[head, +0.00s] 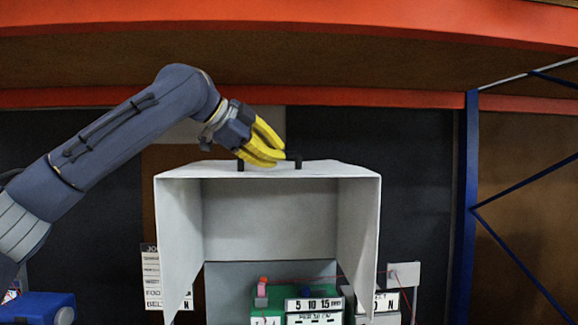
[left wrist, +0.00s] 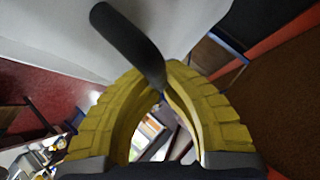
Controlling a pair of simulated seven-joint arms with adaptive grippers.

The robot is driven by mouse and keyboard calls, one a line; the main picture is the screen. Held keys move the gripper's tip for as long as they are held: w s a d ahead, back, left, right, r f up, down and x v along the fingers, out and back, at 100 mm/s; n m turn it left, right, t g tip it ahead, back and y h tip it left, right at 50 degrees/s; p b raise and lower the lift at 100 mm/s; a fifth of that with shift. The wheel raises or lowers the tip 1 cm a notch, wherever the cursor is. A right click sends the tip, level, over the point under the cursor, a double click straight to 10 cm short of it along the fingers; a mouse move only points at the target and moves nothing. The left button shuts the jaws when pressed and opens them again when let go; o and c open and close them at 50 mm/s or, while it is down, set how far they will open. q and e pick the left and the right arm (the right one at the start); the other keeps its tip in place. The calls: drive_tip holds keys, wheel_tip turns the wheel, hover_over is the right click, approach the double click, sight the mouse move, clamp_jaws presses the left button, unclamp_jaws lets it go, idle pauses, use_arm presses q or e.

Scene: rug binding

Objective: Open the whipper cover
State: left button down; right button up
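The whipper cover (head: 269,170) is a pale grey-white hood in the middle of the head view. Its front and underside look open, and it stands above a small machine. A black handle (head: 298,162) with two posts is on its top; in the left wrist view the dark handle (left wrist: 128,38) runs down to the fingertips. My left gripper (head: 283,152) has yellow fingers, and its tips meet around the handle. The fingers hide the handle's middle in the head view. The cover's pale surface (left wrist: 60,30) fills the upper left of the wrist view. My right gripper is not in view.
Under the cover is a green machine (head: 275,292) with an orange-red knob and number panels (head: 314,304). Label boards (head: 152,275) hang at the left. An orange beam (head: 420,98) crosses behind, and a blue rack post (head: 467,200) stands at the right.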

use_arm(q)
drive_tip(key=shift+w+a, duration=0.15)
drive_tip(key=shift+w, duration=0.15)
drive_tip(key=c, duration=1.6)
unclamp_jaws()
drive_tip(key=shift+w, duration=0.1)
drive_tip(key=shift+c, duration=0.2)
drive_tip(key=shift+o, duration=1.2)
drive_tip(key=v, duration=1.2)
